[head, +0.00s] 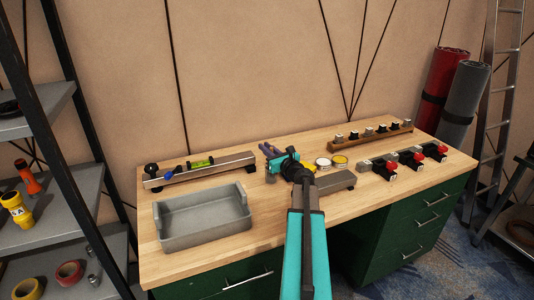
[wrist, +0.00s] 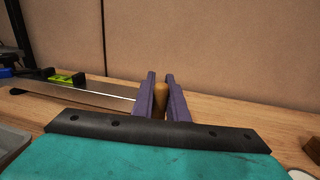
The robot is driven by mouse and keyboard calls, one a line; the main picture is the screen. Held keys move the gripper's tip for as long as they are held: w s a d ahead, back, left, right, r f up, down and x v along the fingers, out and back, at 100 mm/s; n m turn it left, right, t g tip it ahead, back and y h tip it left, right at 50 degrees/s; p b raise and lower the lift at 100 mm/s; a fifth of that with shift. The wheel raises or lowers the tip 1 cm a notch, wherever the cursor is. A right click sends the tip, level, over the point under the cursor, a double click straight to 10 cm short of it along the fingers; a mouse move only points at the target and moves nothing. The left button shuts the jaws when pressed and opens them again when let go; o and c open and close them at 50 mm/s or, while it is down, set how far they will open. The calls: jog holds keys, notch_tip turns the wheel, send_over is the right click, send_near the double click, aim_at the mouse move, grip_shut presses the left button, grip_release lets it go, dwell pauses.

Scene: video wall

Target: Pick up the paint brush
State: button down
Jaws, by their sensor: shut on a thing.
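My gripper (head: 266,150) is over the back middle of the wooden workbench. In the wrist view its two purple fingers (wrist: 160,95) are shut on a tan, rounded wooden piece, which looks like the handle of the paint brush (wrist: 160,98). Only this upright piece shows between the fingers. The rest of the brush is hidden by the fingers and the gripper body. In the head view the brush cannot be clearly made out behind my gripper.
The workbench (head: 262,237) bears a grey open bin (head: 203,242), a metal rail (head: 225,165) with a yellow-green level (head: 201,162), round tins (head: 340,160), a wooden rack (head: 373,136) and red-and-black clamp-like items (head: 390,172). A wall stands close behind; bare wood lies at front right.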

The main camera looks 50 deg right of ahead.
notch_tip(320, 180, up, 9)
jog(key=shift+f, duration=0.15)
dwell(0.4)
jog(key=shift+a, duration=0.1)
dwell(0.5)
